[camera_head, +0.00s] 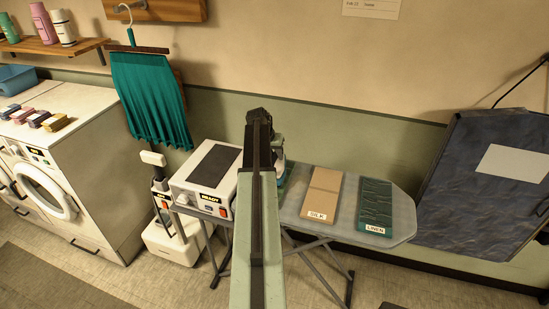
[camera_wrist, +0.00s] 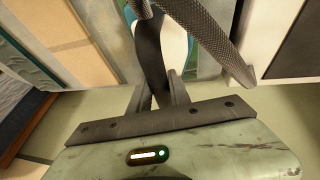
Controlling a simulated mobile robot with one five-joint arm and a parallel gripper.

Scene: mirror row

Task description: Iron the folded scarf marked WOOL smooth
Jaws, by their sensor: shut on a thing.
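My gripper (camera_wrist: 180,40) is shut on what looks like the iron, a white and teal thing with a dark handle. Part of the iron (camera_head: 280,150) shows just right of my arm in the head view, over the left part of the ironing board (camera_head: 404,222). My arm hides most of it. On the board lie a tan folded scarf marked SILK (camera_head: 323,193) and a wrinkled dark teal one marked LINEN (camera_head: 374,205). I see no WOOL label; my arm covers the board left of SILK. I cannot tell whether the iron touches anything.
A white unit marked READY (camera_head: 206,181) with a dark top stands at the board's left end. A white steamer stand (camera_head: 172,238) and washing machines (camera_head: 72,165) are farther left. A dark wrinkled panel (camera_head: 475,190) stands at the right.

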